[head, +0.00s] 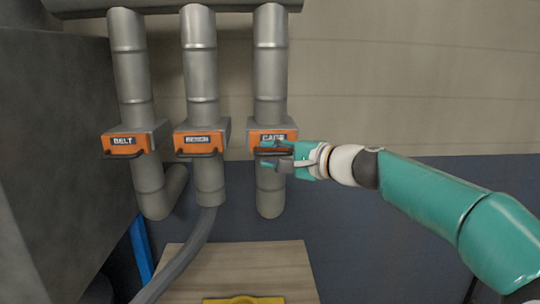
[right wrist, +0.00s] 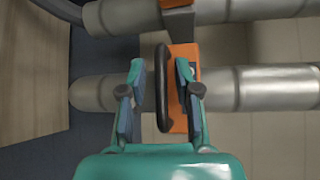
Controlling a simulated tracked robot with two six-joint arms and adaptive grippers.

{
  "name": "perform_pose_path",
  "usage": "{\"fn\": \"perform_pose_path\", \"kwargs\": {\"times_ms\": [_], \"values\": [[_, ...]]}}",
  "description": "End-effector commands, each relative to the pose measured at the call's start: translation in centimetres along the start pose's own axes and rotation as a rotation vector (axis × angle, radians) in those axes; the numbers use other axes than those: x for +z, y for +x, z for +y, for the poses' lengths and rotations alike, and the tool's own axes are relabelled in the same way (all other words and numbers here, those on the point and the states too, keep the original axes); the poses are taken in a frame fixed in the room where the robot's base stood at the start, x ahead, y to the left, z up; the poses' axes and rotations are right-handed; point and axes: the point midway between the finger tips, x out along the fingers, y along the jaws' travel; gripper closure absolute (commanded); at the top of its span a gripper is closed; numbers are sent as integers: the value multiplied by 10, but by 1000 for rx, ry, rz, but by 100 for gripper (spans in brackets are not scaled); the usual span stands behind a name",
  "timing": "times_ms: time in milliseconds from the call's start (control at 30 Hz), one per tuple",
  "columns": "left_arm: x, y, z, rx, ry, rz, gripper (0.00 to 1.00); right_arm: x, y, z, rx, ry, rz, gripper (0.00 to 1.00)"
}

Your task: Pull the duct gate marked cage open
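The orange duct gate marked cage (head: 256,136) is on the rightmost grey pipe in the head view, its label partly hidden by my right gripper (head: 268,156). In the right wrist view the orange gate (right wrist: 178,122) has a dark bar handle (right wrist: 163,85). My right gripper (right wrist: 160,72) is open, with one finger on each side of that handle. Gaps show between both fingers and the bar. The gate's plate appears pushed in close to its grey housing. My left gripper is not in view.
Gates marked belt (head: 124,145) and bench (head: 197,143) sit on the pipes to the left. A grey hose (head: 185,255) runs down from the bench pipe. A wooden top (head: 285,262) with a yellow item (head: 243,300) lies below. The wall to the right is clear.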

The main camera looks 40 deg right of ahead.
Motion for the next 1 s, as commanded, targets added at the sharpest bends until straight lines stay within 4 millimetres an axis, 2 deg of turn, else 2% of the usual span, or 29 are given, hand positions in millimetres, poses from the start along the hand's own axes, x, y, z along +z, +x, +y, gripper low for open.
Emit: {"fn": "perform_pose_path", "kwargs": {"times_ms": [33, 133, 167, 567, 667, 800, 1000], "values": [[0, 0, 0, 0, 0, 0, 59, 0, 0, 0, 0, 0, 0, 81], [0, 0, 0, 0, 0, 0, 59, 0, 0, 0, 0, 0, 0, 98], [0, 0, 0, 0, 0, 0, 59, 0, 0, 0, 0, 0, 0, 100], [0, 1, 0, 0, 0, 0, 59, 1, -2, 2, 2, -1, 0, 100], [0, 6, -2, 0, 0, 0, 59, 10, -10, 4, 1, -2, -1, 100], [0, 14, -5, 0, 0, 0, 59, 31, -31, 11, 1, -3, -2, 100], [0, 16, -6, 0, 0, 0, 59, 58, -57, 18, 3, -1, -3, 100]]}}
